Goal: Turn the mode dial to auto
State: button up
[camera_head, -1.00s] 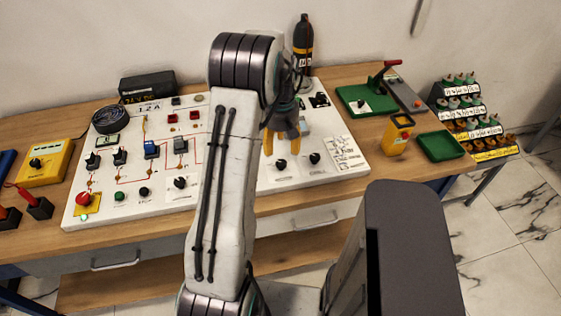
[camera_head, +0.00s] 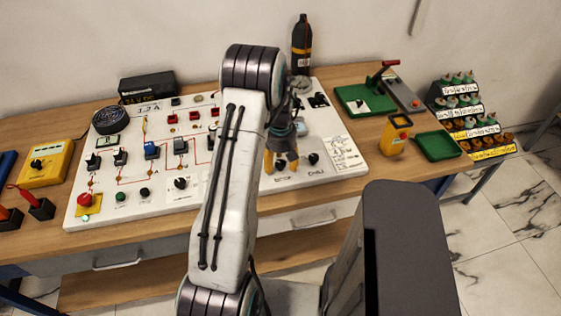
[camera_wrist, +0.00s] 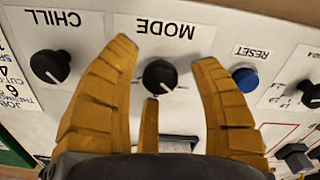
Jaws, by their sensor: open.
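The mode dial (camera_wrist: 160,76) is a round black knob with a light pointer mark, on the white panel by the upside-down label MODE in the wrist view. I cannot read its position marks, so its setting is unclear. My gripper (camera_wrist: 168,62) is open, with yellow fingers on the left and right of the dial and a gap on each side. A third yellow finger piece (camera_wrist: 149,125) stands just below the dial in that view. In the head view my gripper (camera_head: 280,162) is down at the panel, around the dial, which it partly hides.
The black CHILL dial (camera_wrist: 50,66) is left of my fingers in the wrist view, and the blue RESET button (camera_wrist: 245,79) is close to the right finger. A black bottle (camera_head: 302,45) stands behind the panel (camera_head: 230,190). A yellow device (camera_head: 396,134) and green tray (camera_head: 440,146) are to the right.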

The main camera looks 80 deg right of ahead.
jog(key=shift+o, duration=0.2)
grip_shut()
dwell(0.4)
